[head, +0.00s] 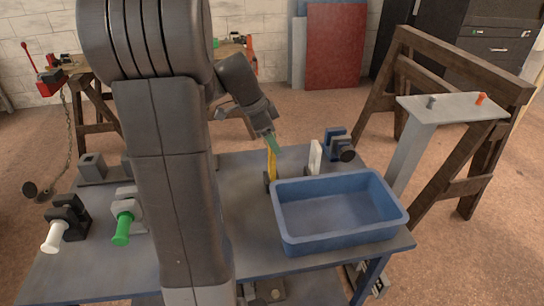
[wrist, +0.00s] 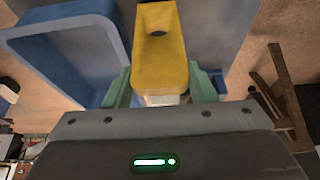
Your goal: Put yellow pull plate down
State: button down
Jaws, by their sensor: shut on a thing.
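The yellow pull plate (head: 271,164) hangs upright below my gripper (head: 273,143), just behind the left part of the blue tray (head: 283,225). In the wrist view the plate (wrist: 159,60) lies between the two green fingers of my gripper (wrist: 163,88), and a dark hole shows near its far end. My gripper is shut on it. The plate's lower end is close to the grey bench top (head: 240,205). I cannot tell whether it touches the bench or a small dark piece there.
A white upright plate (head: 315,157) and a blue block with a dark knob (head: 335,145) stand behind the tray. Green-handled (head: 123,228) and white-handled (head: 54,235) pieces stand at the bench's left. The tray looks empty.

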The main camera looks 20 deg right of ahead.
aim_at(271, 151)
jog(key=shift+f, duration=2.15)
jog(key=shift+f+b, duration=0.2)
jog(key=shift+b, duration=0.1)
jog(key=c, duration=0.6)
grip_release()
jog(key=shift+r, duration=0.1)
jog(key=shift+r+p, duration=0.15)
jog(key=shift+p, duration=0.15)
jog(key=v, duration=1.2)
jog(key=shift+a, duration=0.15)
